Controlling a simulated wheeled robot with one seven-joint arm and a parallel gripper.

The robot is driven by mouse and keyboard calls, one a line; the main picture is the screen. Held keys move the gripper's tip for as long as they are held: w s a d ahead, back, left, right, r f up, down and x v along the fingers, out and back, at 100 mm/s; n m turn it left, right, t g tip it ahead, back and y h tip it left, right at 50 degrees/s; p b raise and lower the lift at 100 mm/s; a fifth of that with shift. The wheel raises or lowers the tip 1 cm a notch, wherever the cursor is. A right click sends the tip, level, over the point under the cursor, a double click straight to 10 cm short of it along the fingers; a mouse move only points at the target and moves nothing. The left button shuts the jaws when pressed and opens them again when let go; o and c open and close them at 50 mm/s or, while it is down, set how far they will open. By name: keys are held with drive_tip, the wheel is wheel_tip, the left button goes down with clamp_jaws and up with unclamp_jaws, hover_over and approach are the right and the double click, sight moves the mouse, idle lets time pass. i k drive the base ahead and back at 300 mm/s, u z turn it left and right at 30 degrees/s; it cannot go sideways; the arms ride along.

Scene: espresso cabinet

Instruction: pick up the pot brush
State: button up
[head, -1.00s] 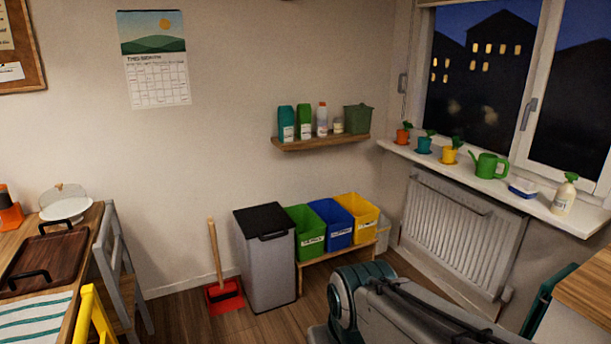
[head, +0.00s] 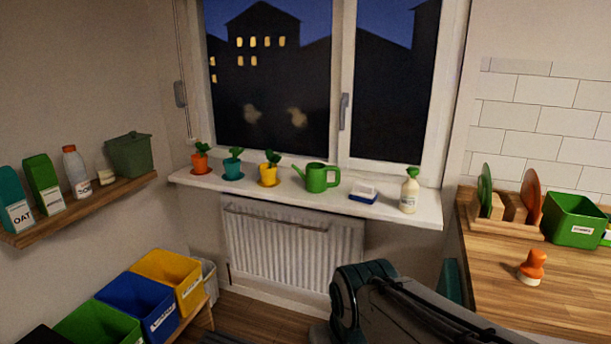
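An orange knob-handled brush with a pale base (head: 531,266), which looks like the pot brush, stands on the wooden counter (head: 500,290) at the right of the head view. Nothing touches it. Part of my own arm shows at the bottom centre, to the left of the counter. My gripper is outside the view, so its state does not show.
Behind the brush stand a wooden plate rack (head: 510,222) with plates and a green bin (head: 575,221). The windowsill (head: 300,196) holds plant pots, a green watering can (head: 321,178) and a spray bottle (head: 410,190). The counter around the brush is clear.

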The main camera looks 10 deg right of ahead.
sight(530, 272)
drive_tip(key=z, duration=1.05)
drive_tip(key=i, duration=1)
drive_tip(key=z, duration=0.8)
